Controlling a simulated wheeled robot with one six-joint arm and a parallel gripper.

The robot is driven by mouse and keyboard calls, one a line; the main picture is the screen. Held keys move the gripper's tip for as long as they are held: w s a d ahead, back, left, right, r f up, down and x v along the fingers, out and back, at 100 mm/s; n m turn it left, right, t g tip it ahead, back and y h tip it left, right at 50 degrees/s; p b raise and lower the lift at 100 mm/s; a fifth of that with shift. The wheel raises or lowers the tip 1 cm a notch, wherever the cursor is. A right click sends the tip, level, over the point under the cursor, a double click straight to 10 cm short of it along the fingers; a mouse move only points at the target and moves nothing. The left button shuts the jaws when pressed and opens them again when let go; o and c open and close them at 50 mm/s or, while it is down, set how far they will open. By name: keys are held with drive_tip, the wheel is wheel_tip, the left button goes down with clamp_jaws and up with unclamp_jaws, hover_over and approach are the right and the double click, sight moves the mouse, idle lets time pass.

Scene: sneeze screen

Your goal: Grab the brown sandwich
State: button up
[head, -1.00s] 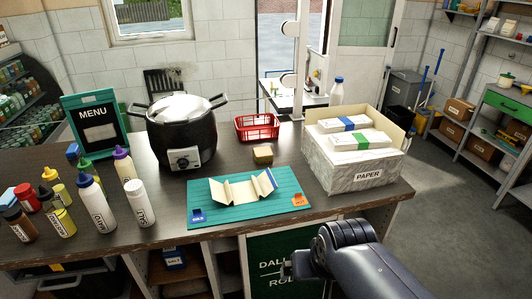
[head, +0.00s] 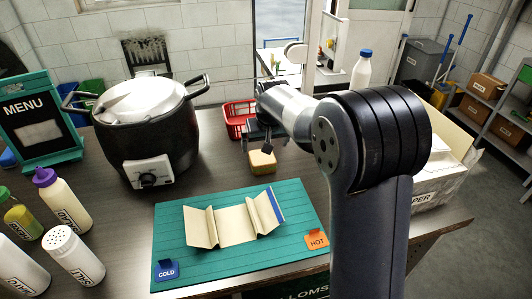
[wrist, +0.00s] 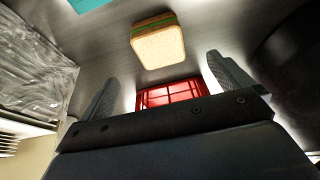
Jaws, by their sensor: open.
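The brown sandwich (head: 262,163) is a small tan block with a green filling line near its top edge. It sits on the dark counter between the teal mat and the red basket. In the wrist view the sandwich (wrist: 158,42) lies ahead of my fingers, toward the top and middle. My gripper (head: 266,138) is open, with its fingers just behind and above the sandwich in the head view. In the wrist view my gripper (wrist: 163,80) shows two fingers spread wide, with nothing between them. The sandwich is apart from both fingers there.
A red basket (head: 236,112) stands behind the sandwich. A black pot (head: 150,140) is to the left. The teal mat (head: 180,240) holds a folded card in front. A paper box (head: 440,185) and a bottle (head: 361,72) stand to the right.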

sight(262, 157)
drive_tip(key=p+x, duration=0.2)
drive_tip(key=x, duration=0.8)
drive_tip(key=shift+w+f+p, duration=0.3)
drive_tip(key=shift+w, duration=0.05)
drive_tip(key=shift+a, duration=0.1)
drive_tip(key=c, duration=1.1)
